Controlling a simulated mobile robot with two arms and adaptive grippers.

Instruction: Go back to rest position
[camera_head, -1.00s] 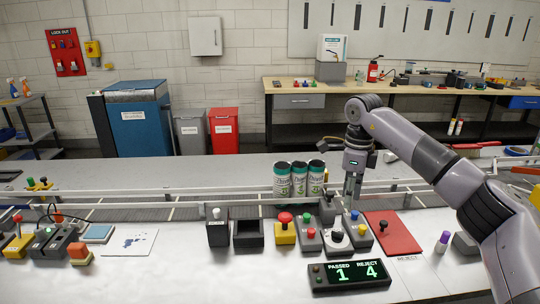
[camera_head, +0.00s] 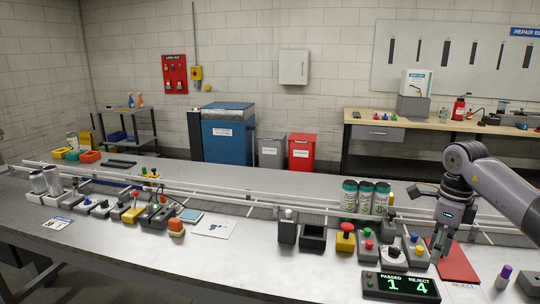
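My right gripper (camera_head: 439,252) points down at the right, beside the left edge of a red mat (camera_head: 460,266) and behind the display. Its fingers look small and close together, and I cannot tell whether they are open or shut. No can shows in it. Three green-and-white cans (camera_head: 365,197) with dark tops stand side by side at the conveyor (camera_head: 250,197), left of the gripper and apart from it. My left gripper is not in view.
A display (camera_head: 401,288) reads PASSED 1, REJECT 4. Button and lever boxes (camera_head: 345,238) line the front bench. Grey cans (camera_head: 45,181) stand at the far left. A purple-capped marker (camera_head: 503,277) stands at the right. Bare bench lies front left.

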